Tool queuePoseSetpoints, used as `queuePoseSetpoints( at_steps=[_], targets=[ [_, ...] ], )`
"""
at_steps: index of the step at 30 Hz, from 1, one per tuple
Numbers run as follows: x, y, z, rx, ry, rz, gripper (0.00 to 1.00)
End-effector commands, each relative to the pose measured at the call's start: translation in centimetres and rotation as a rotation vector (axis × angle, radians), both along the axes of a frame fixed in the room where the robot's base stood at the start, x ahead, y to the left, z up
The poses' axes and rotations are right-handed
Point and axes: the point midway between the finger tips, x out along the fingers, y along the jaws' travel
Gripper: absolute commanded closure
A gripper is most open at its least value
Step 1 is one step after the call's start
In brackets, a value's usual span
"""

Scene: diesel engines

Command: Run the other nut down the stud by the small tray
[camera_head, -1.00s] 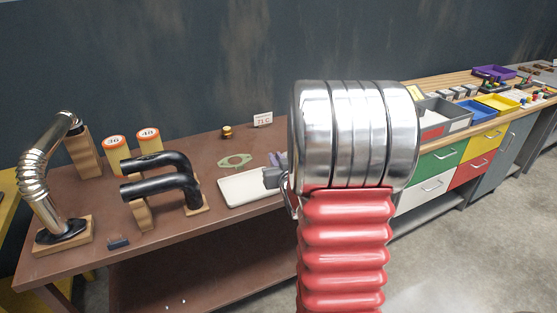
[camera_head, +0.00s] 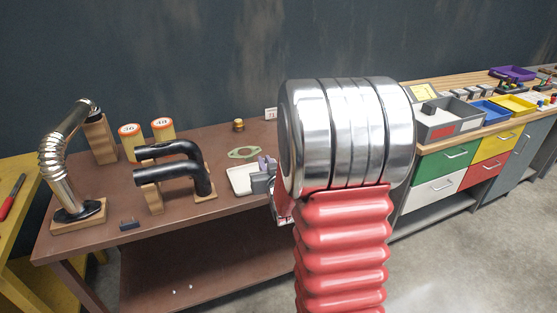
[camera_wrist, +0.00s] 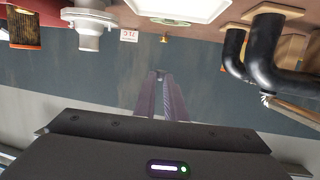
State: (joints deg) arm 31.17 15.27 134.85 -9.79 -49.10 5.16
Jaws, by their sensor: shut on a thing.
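My gripper (camera_wrist: 160,76) is shut; its two long purple-grey fingers meet in the middle of the wrist view. A small grey bit shows between the tips, which I take for the nut (camera_wrist: 160,72), though it is too small to make out clearly. In the head view my gripper (camera_head: 264,171) is above the right end of the brown bench, partly hidden by my arm. The small white tray (camera_head: 238,182) lies just left of and below it; a pale tray (camera_wrist: 180,8) is cut off at the wrist view's top edge. I cannot make out the stud.
On the brown bench (camera_head: 110,190) are black pipes (camera_head: 170,170), a ribbed metal pipe (camera_head: 52,160), two orange-capped filters (camera_head: 131,141), a green gasket (camera_head: 243,153) and a brass piece (camera_head: 238,125). A drawer cabinet (camera_head: 450,160) with bins stands to the right.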

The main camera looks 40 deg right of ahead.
Motion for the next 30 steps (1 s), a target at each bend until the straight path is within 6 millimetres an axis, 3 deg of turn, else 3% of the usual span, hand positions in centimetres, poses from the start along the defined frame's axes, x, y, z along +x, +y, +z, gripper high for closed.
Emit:
queuePoseSetpoints(
  at_steps=[5,12,21,25,30],
  targets=[
    [1.8,5.0,-0.8,0.002,0.002,0.064,1.00],
    [3.9,13.5,-2.0,0.000,0.003,0.179,1.00],
    [5.0,24.4,-3.3,-0.001,0.005,0.335,1.00],
    [5.0,27.7,-3.6,-0.003,0.004,0.387,1.00],
    [4.9,29.3,-3.7,-0.003,0.003,0.413,1.00]
  ],
)
